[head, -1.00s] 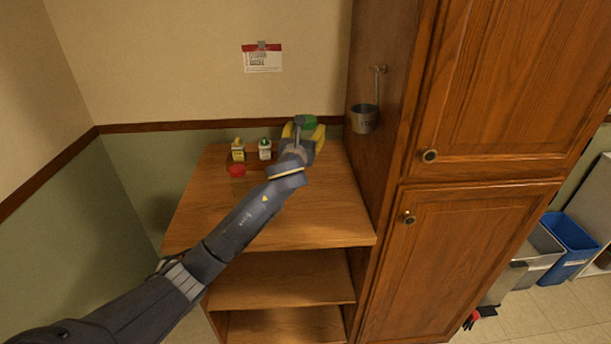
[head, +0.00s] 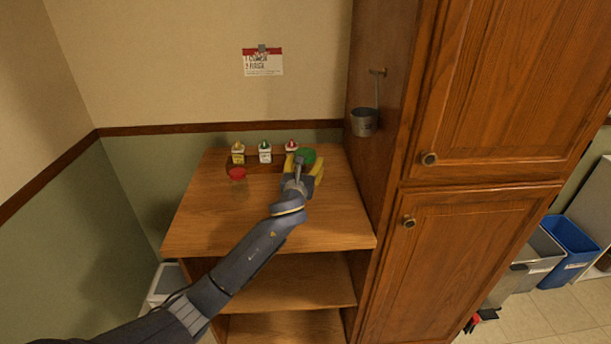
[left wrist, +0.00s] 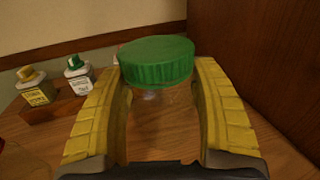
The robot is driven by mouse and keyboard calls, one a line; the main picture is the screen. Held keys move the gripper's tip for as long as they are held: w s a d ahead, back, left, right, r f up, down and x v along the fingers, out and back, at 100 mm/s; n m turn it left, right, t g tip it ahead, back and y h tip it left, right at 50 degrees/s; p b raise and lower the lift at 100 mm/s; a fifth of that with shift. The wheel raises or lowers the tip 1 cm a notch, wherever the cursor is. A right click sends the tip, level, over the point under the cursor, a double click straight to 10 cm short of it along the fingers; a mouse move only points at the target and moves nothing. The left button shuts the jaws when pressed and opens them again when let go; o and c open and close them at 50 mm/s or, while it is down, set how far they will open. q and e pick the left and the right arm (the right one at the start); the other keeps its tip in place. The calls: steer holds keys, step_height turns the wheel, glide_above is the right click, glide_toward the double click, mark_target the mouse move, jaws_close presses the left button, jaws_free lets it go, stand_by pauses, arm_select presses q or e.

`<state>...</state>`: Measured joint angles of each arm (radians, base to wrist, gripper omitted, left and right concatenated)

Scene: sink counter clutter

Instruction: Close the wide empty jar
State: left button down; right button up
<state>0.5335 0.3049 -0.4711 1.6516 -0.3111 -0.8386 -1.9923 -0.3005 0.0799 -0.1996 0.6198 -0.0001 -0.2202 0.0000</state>
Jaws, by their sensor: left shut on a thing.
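My left gripper (head: 302,163) is shut on a green lid (head: 306,155), with its yellow fingers on either side of it at the back right of the counter. In the left wrist view the ribbed green lid (left wrist: 157,62) is level between the fingers. A clear, empty-looking jar (left wrist: 160,108) shows faintly below the lid, between the fingers. I cannot tell whether the lid is fully seated on it. A red lid (head: 237,173) is on the left of the counter, with something clear and faint beneath it. My right gripper is not in view.
Three small bottles stand along the back: a yellow-labelled one (head: 238,154), a white one (head: 265,153) and a red-topped one (head: 291,146). A tall wooden cabinet (head: 390,130) bounds the right, with a hanging metal pot (head: 364,122). The front of the counter (head: 215,225) is clear.

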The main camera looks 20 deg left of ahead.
arm_select(q)
steer(key=shift+f, duration=2.1)
steer(key=shift+f, duration=0.15)
steer(key=shift+c, duration=1.2)
jaws_free()
steer(key=shift+r, duration=0.2)
steer(key=s, duration=0.8)
steer(key=s+d, duration=0.1)
steer(key=s, duration=0.3)
steer(key=shift+f, duration=0.1)
